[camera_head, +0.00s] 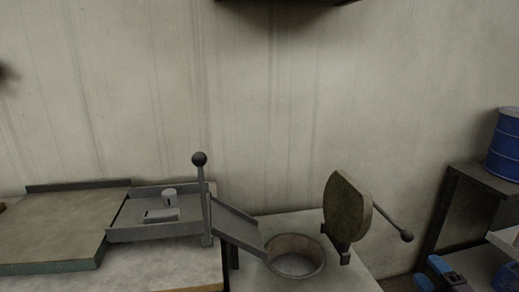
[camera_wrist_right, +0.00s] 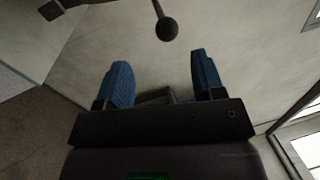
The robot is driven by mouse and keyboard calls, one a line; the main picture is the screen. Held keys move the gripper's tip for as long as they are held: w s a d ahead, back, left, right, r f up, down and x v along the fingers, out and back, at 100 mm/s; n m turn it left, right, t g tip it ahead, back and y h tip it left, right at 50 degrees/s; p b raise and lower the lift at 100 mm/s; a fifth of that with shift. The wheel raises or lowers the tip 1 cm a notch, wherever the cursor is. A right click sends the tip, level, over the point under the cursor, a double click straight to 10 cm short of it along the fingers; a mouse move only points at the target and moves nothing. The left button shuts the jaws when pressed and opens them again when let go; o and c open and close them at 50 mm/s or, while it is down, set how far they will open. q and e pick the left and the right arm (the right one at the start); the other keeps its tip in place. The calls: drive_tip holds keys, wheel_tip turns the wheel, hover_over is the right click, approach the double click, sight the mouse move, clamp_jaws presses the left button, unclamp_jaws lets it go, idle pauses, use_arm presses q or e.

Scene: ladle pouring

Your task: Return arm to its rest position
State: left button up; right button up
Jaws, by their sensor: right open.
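My right gripper (camera_head: 448,272) shows at the lower right of the head view, low beside the furnace table. In the right wrist view my right gripper (camera_wrist_right: 160,85) has its two blue fingers wide apart with nothing between them. A ball-ended lever (camera_wrist_right: 167,28) shows beyond the fingertips, apart from them. The same lever (camera_head: 392,225) shows in the head view, joined to the round raised lid. My left gripper is not in view.
A round furnace opening (camera_head: 295,257) lies in the table, with the tilted lid (camera_head: 345,207) beside it. A tray (camera_head: 155,232) with small metal pieces and an upright ball-ended lever (camera_head: 200,185) stand left. A blue barrel (camera_head: 505,145) stands on a dark shelf at right.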

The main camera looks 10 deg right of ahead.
drive_tip(key=s+a+f+n+g+y+p, duration=0.1)
drive_tip(key=s+a+f+n+g, duration=0.2)
drive_tip(key=a+f+n, duration=0.45)
drive_tip(key=s+a+f+n+g+y, duration=0.15)
drive_tip(key=s+a+n, duration=0.25)
drive_tip(key=n, duration=0.7)
drive_tip(key=s+a+f+n+g+h+p, duration=0.1)
drive_tip(key=s+a+f+g, duration=0.1)
drive_tip(key=s, duration=0.5)
drive_tip(key=s+a+f+n+g+h+p, duration=0.1)
drive_tip(key=s+a+f+g+h, duration=0.1)
drive_tip(key=s+a+f, duration=0.2)
drive_tip(key=s+a, duration=0.3)
drive_tip(key=s, duration=0.1)
drive_tip(key=shift+s+f, duration=0.15)
drive_tip(key=shift+f, duration=0.1)
drive_tip(key=shift+a, duration=0.1)
